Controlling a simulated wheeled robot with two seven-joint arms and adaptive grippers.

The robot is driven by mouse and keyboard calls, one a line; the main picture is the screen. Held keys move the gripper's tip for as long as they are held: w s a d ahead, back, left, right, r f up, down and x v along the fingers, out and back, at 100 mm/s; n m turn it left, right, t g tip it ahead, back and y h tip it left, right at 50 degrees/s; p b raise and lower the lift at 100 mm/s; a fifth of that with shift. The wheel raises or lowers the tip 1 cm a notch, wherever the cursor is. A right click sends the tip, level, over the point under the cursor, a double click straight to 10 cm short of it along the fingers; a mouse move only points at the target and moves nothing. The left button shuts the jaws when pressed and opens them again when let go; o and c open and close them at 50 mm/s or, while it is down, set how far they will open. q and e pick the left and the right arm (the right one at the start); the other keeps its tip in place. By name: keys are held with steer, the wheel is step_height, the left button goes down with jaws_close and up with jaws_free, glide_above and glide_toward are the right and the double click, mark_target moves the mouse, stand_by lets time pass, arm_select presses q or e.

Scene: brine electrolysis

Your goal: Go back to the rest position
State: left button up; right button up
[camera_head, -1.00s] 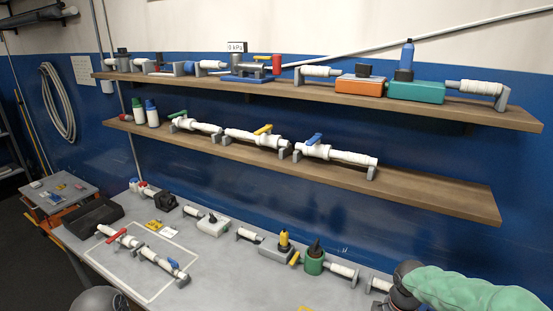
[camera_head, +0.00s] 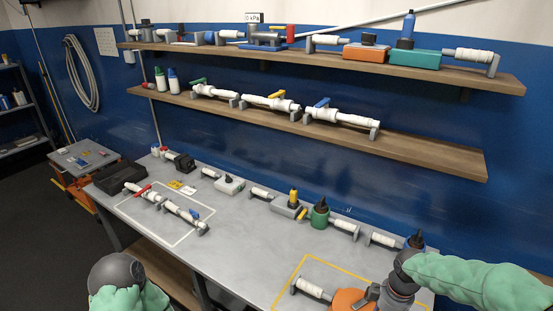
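My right arm (camera_head: 490,280) comes in from the right edge in a green sleeve. Its dark grey wrist joint (camera_head: 405,270) bends down towards the bottom edge, over the table's front right part. I cannot make out its gripper fingers. My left arm (camera_head: 118,275) shows only as a dark rounded joint and green sleeve at the bottom left, in front of the table. Its gripper is outside the picture. Close to the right wrist, an orange unit (camera_head: 348,301) and a white pipe piece (camera_head: 312,288) lie inside a yellow outline on the table.
The grey table (camera_head: 250,235) carries a white outline with a red-handled and a blue-handled pipe piece (camera_head: 185,218), and a back row with a green-bodied bottle unit (camera_head: 319,214). Two wooden shelves (camera_head: 425,160) hang above. A small cart (camera_head: 85,152) stands left. Dark floor is clear at the lower left.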

steer(key=s+a+f+m+y+b, duration=0.1)
steer(key=s+a+f+m, duration=0.2)
steer(key=a+f, duration=0.3)
steer(key=s+a+f+m+y+b, duration=0.1)
steer(key=s+a+f+m, duration=0.2)
steer(key=f, duration=0.9)
steer(key=s+a+f+m+y+b, duration=0.1)
steer(key=s+a+f+m, duration=0.3)
steer(key=s+a+f, duration=0.4)
step_height(320, 180, down, 2)
steer(key=shift+a+f+b, duration=0.1)
steer(key=shift+a+b, duration=0.2)
steer(key=shift+a, duration=0.7)
